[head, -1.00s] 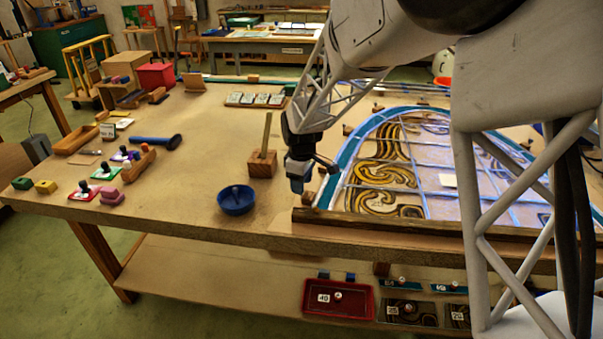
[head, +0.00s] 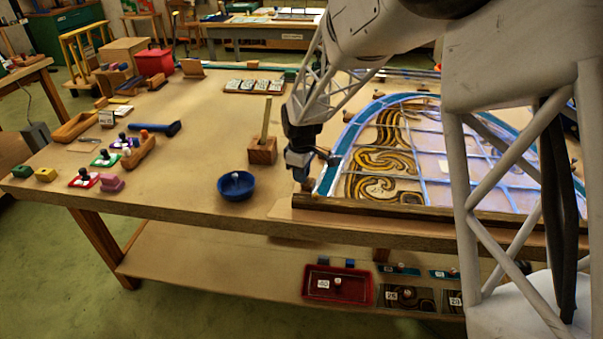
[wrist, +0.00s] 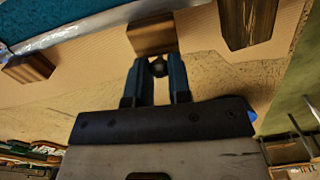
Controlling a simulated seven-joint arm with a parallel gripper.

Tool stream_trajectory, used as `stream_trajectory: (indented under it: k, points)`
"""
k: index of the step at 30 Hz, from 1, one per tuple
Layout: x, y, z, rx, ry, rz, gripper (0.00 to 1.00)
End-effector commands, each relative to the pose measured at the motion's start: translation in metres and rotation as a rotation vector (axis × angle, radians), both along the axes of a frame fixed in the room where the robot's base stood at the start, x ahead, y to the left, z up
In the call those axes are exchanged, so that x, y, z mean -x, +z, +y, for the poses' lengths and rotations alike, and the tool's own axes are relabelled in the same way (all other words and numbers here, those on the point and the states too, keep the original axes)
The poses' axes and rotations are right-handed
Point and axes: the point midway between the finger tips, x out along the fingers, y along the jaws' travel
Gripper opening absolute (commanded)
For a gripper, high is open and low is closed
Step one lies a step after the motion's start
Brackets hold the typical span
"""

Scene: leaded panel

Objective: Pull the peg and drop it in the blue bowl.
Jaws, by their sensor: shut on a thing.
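A wooden block (wrist: 152,36) is just beyond the fingertips. In the head view, my gripper (head: 302,183) is low at the near left corner of the leaded panel (head: 432,165). The peg cannot be made out there. The blue bowl (head: 234,193) stands on the table left of my gripper, with a small grey round thing inside.
A wooden block with an upright stick (head: 262,151) stands behind and left of my gripper. A dark wooden bar (head: 400,208) runs along the panel's near edge. More wooden blocks (wrist: 247,22) lie around the panel. The tabletop between bowl and gripper is clear.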

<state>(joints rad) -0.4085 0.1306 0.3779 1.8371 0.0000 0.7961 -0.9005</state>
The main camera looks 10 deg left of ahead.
Motion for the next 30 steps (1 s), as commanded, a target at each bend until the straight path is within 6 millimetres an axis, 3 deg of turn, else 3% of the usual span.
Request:
stream_trajectory:
  k: [3, 4, 8, 30]
  points:
    - [0.0, 0.0, 0.0, 0.0, 0.0, 0.0, 0.0]
    - [0.0, 0.0, 0.0, 0.0, 0.0, 0.0, 0.17]
    - [0.0, 0.0, 0.0, 0.0, 0.0, 0.0, 0.0]
    - [0.0, 0.011, 0.0, -0.001, 0.0, -0.001, 0.0]
